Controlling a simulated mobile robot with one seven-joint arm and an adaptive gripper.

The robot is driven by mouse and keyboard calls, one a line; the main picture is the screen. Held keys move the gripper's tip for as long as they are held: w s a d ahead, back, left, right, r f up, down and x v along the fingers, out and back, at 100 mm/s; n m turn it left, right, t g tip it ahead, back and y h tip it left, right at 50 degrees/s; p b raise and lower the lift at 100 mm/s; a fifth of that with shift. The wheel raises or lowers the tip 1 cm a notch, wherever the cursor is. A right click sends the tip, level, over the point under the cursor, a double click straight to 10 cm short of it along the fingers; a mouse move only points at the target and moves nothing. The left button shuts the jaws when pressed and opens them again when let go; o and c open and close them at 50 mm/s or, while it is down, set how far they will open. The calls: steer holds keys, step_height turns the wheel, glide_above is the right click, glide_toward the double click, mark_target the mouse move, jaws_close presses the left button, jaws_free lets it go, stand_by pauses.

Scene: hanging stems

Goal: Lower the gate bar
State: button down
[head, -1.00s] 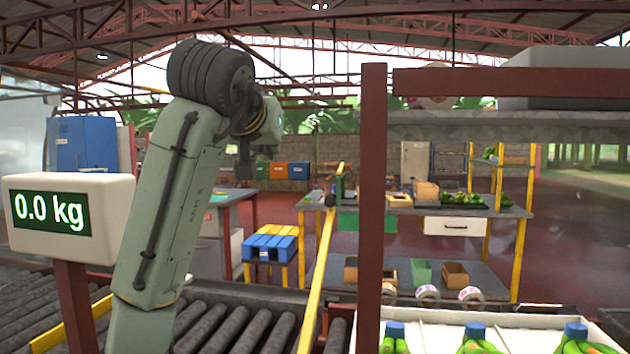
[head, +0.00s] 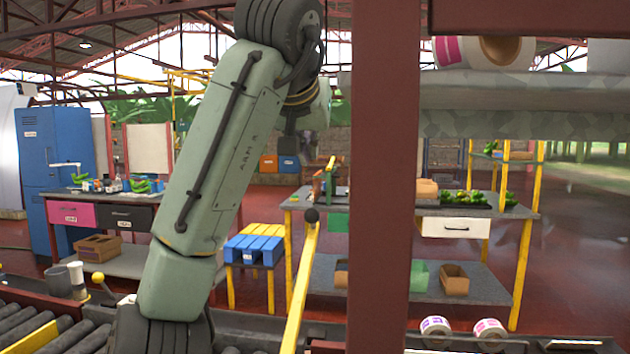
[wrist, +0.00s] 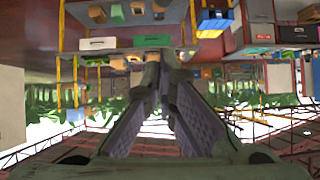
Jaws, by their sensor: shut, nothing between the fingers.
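The yellow gate bar (head: 300,287) rises from the bottom edge of the head view, leaning slightly right, and ends in a dark round knob (head: 312,215). Its lower end is out of frame, and I cannot tell how steeply it stands. My gripper is shut and empty in the wrist view (wrist: 166,62), its two fingers converging to the tips. In the head view its dark end (head: 297,146) shows partly behind my raised arm, above the knob in the picture. It appears apart from the bar. The bar is not clearly seen in the wrist view.
A thick red-brown post (head: 384,200) stands just right of the bar, with a grey shelf (head: 520,95) beyond it. Roller conveyor (head: 75,335) runs at lower left. Behind are a blue pallet table (head: 252,248) and a workbench (head: 425,209).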

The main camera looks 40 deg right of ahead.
steer(key=shift+s+a+f+p+x, duration=0.2)
steer(key=shift+f+p+x, duration=0.35)
steer(key=shift+x, duration=1.5)
steer(key=shift+s+a+f+p+x, duration=0.2)
steer(key=shift+p+x, duration=0.55)
steer(key=shift+x, duration=1.35)
steer(key=shift+s+a+f+p+x, duration=0.2)
steer(key=shift+f+p+x, duration=0.35)
steer(key=shift+x, duration=1.5)
steer(key=shift+r, duration=0.1)
